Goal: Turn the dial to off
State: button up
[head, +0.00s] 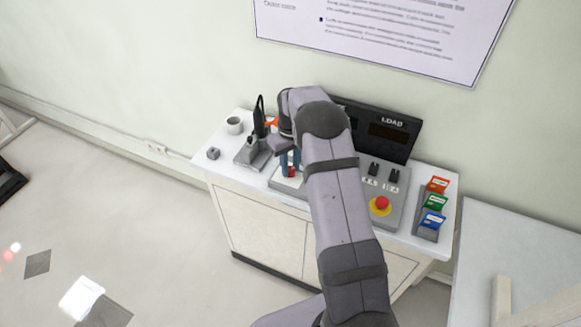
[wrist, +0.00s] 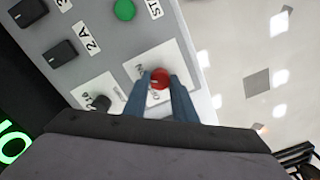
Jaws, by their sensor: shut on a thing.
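The dial (wrist: 159,73) is a small round red knob with a pale pointer mark, on a white label plate (wrist: 137,73) of the grey control panel (wrist: 100,40). Part of the lettering around it is hidden by my fingers, and I cannot read its setting. My gripper (wrist: 160,84) has its two blue fingers on either side of the dial, shut on it. In the head view my gripper (head: 290,163) reaches down to the left part of the panel, and the dial is mostly hidden there.
A black knob (wrist: 100,102) sits close beside the dial; black switches (wrist: 61,50) and a green button (wrist: 124,10) are farther off. In the head view a red button (head: 382,203), a card rack (head: 428,234) and a white cup (head: 234,125) stand on the bench.

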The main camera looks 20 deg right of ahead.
jog(key=n+b, duration=0.1)
jog(key=n, duration=0.3)
jog(key=shift+n, duration=0.3)
jog(key=n+b, duration=0.1)
jog(key=n, duration=0.2)
jog(key=shift+n, duration=0.3)
jog(key=n, duration=0.3)
jog(key=shift+n, duration=0.3)
jog(key=shift+w+r+n+b, duration=0.1)
jog(key=shift+n+b, duration=0.25)
jog(key=shift+n, duration=1.55)
jog(key=o, duration=1)
jog(key=shift+o, duration=0.2)
